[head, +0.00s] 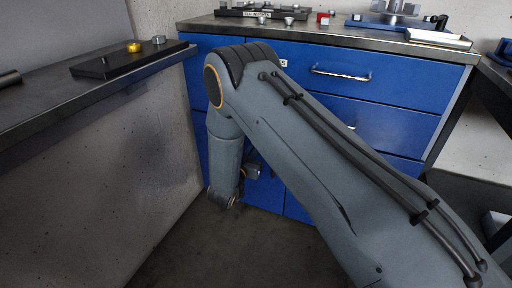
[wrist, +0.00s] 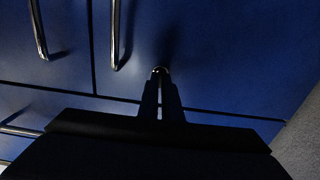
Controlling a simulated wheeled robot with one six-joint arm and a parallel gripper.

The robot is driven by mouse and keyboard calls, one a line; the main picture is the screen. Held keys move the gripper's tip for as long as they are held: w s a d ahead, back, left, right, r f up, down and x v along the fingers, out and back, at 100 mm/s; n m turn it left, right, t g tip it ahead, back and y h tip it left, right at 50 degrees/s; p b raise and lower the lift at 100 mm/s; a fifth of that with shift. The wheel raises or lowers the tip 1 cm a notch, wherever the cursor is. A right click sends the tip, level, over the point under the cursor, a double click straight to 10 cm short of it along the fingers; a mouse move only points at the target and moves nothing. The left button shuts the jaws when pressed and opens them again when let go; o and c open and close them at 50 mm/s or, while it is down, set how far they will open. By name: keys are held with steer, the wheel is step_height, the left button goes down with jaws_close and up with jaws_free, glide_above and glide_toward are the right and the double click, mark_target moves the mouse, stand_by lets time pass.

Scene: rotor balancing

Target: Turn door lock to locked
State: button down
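The door lock (wrist: 160,69) is a small, shiny round piece on a dark blue cabinet door (wrist: 225,50) in the wrist view. My gripper (wrist: 160,78) reaches up to it from below in that view. Its two dark fingers are close together with a narrow gap between them, and their tips are at the lock and seem closed on its turn piece. The tips partly hide the lock, so which way it is turned cannot be told. In the head view, my arm covers the lower left of the blue cabinet (head: 390,133), and the lock and fingertips are hidden.
Two metal bar handles, one left (wrist: 40,30) and one nearer (wrist: 115,35), stand out left of the lock. The cabinet's metal top (head: 300,28) holds several parts. A side bench (head: 60,93) with a black plate (head: 115,62) lines the left wall. Bare floor lies in front.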

steer(key=c, duration=2)
jaws_free()
steer(key=shift+p+v, duration=0.85)
steer(key=shift+v, duration=3.05)
